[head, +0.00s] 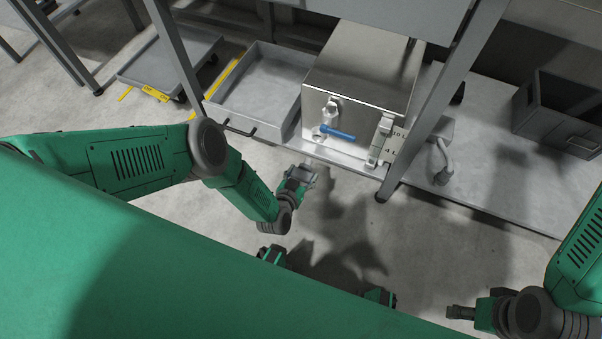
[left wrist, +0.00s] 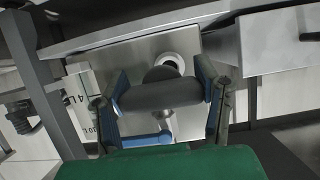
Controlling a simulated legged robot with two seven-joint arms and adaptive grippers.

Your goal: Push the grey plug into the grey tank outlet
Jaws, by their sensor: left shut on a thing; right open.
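The steel tank (head: 360,75) stands on a low shelf under the frame. My left gripper (head: 304,174) is low in front of the tank. In the left wrist view, my left gripper (left wrist: 163,95) is shut on the dark grey plug (left wrist: 160,97), with a blue pad at each end. Behind the plug is the tank outlet (left wrist: 174,60), a pale round ring partly covered. I cannot tell whether plug and outlet touch. In the head view the plug is not clearly seen. My right gripper (head: 462,312) is open and empty at the lower right.
A blue lever (head: 338,133) sticks out from the tank front, near a white level gauge (head: 380,142). A shallow grey tray (head: 262,85) lies left of the tank. A slanting frame leg (head: 420,135) stands to its right. A dark bin (head: 560,115) is far right.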

